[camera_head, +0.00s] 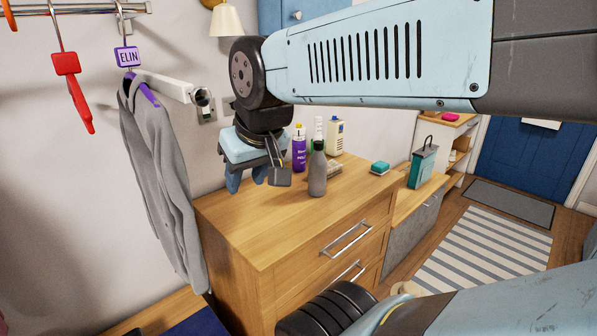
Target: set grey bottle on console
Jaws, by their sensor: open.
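A grey bottle (317,172) stands upright on top of a wooden chest of drawers (245,222), which may be the console. My gripper (254,183) is open, just left of the bottle and near the chest's back left part. Nothing shows between its fingers. The gripper and the bottle look apart, but how far apart in depth I cannot tell. My light blue arm reaches in from the upper right above the bottle.
Behind the bottle stand a purple bottle (299,150), a cream bottle (336,137) and a partly hidden green-and-white one. A teal box (422,166) stands at the right. A grey cardigan (163,165) hangs at the left. The chest's front top is clear.

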